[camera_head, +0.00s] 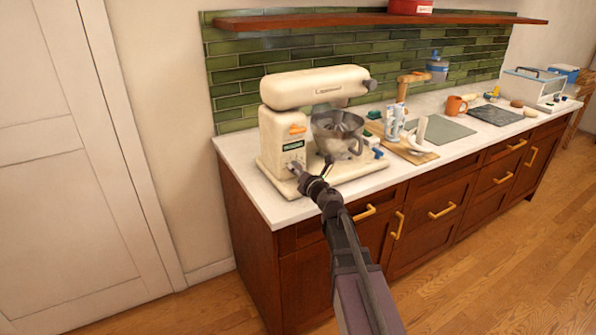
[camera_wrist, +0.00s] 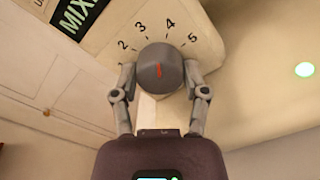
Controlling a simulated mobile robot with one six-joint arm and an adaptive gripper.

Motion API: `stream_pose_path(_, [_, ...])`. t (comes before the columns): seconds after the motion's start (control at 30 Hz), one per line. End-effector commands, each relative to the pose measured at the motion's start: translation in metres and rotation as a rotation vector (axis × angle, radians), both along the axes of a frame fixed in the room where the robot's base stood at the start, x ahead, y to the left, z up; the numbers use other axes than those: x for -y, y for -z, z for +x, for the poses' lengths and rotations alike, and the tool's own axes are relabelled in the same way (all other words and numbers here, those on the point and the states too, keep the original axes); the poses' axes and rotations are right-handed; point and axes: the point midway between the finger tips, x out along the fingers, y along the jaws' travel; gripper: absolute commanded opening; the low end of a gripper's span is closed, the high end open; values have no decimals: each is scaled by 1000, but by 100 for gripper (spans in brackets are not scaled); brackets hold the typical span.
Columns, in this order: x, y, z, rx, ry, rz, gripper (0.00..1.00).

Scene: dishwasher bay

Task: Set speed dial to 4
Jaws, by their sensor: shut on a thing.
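The speed dial (camera_wrist: 160,58) is a round grey knob with a short red mark on its face, on the cream stand mixer (camera_head: 315,88). Numbers 2 to 5 show in an arc around it in the wrist view. The red mark is nearly upright, pointing roughly between 3 and 4; its exact setting is hard to tell. My gripper (camera_wrist: 160,74) is shut on the dial, one finger on each side. In the head view my gripper (camera_head: 301,176) reaches the lower front of the mixer, and the dial is small and partly hidden there.
The mixer's metal bowl (camera_head: 338,134) is close to the right of my gripper. The mixer stands near the left end of the white counter (camera_head: 243,157). A cutting board, an orange mug (camera_head: 455,105) and other items lie farther right.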

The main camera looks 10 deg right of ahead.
Motion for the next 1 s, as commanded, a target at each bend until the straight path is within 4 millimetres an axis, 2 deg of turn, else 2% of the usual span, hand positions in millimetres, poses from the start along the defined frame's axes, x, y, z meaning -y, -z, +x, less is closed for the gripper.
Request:
stream_pose_path(0.43, [-1,0,1,-73,-1,225,10])
stream_pose_path(0.8, [0,0,1,-82,-1,252,10])
stream_pose_path(0.83, [0,0,1,-82,-1,252,61])
stream_pose_path(0.93, [0,-1,1,-82,-1,252,91])
stream_pose_path(1.0, [0,0,1,-82,0,251,93])
